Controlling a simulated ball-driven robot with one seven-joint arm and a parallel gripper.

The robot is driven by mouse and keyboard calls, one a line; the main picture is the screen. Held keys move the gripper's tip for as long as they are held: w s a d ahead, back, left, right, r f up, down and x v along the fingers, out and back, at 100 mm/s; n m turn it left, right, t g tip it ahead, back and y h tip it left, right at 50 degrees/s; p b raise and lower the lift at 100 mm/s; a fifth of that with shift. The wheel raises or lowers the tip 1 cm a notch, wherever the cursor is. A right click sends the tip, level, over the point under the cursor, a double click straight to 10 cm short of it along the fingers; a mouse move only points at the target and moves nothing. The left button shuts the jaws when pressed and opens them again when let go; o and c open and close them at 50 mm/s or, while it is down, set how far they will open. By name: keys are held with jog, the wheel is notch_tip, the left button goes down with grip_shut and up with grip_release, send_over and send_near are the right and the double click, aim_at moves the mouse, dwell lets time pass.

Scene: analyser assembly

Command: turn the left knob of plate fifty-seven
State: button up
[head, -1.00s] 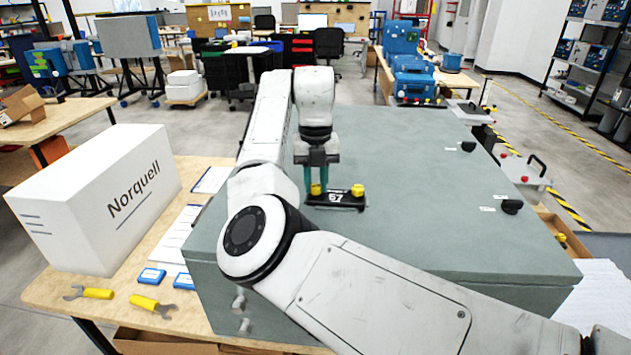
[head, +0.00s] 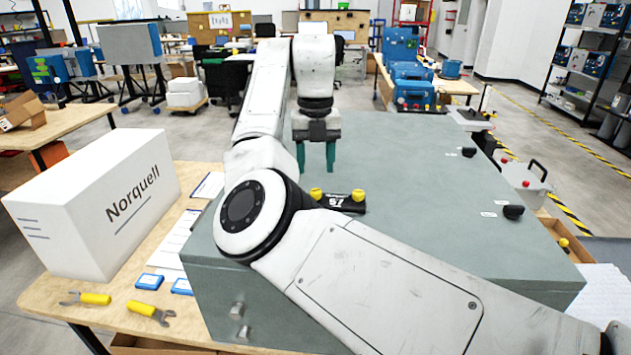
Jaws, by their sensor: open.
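Plate fifty-seven (head: 337,206) is a small black plate marked "57" on top of the grey cabinet (head: 420,170). Its left yellow knob (head: 316,194) and right yellow knob (head: 358,195) stand near its upper edge. My gripper (head: 316,170) points down with two green fingers apart and nothing between them. Its fingertips show above the left knob in the picture, clear of it. My arm covers the lower left of the plate. The turn of the left knob is too small to read.
Black knobs (head: 513,212) sit on the cabinet's right side. A white Norquell box (head: 95,200), blue cases (head: 149,282) and yellow-handled tools (head: 150,310) lie on the wooden table at left. The cabinet top around the plate is mostly clear.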

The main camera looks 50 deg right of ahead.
aim_at(315, 190)
notch_tip(315, 190, up, 5)
jog(key=p, duration=0.3)
jog(key=shift+f, duration=0.1)
